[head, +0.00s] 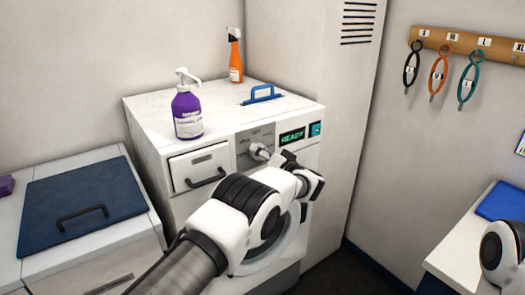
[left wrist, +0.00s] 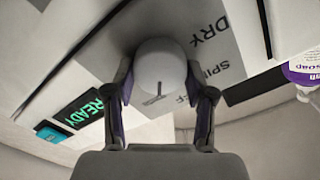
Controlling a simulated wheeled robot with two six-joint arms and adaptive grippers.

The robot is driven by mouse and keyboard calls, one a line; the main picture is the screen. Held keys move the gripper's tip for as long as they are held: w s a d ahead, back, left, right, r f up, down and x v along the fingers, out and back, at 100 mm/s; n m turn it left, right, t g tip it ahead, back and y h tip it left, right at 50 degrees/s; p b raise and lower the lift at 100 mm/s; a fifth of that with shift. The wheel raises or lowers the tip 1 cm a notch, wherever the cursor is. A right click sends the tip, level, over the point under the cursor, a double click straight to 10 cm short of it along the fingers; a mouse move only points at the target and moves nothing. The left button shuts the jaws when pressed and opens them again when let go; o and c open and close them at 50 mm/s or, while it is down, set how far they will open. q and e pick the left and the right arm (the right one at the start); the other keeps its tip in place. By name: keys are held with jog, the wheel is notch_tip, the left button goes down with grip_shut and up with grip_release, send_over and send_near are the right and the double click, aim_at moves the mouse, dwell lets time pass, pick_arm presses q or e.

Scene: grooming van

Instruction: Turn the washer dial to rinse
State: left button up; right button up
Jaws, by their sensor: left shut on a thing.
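The white washer (head: 160,143) stands against the wall in the head view, its dial (head: 259,151) on the grey front panel. My left gripper reaches the dial from the front, and my wrist hides part of it in the head view. In the left wrist view my left gripper (left wrist: 160,88) has one finger on each side of the pale round dial (left wrist: 160,68), shut on it. A dark line marks the dial's face, pointing down in the picture. Printed labels around it read DRY and SPIN, with another partly covered. My right gripper is out of view.
The washer's display (head: 292,136) reads READY, beside a teal button (head: 315,129). A drawer (head: 200,166) is left of the dial.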

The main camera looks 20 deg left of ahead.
pick_arm(q)
jog(key=shift+m, duration=0.6)
jog(key=o, duration=1.1)
jog(key=shift+w+a+f, duration=0.1)
jog(key=shift+o, duration=0.2)
jog(key=v, duration=0.7)
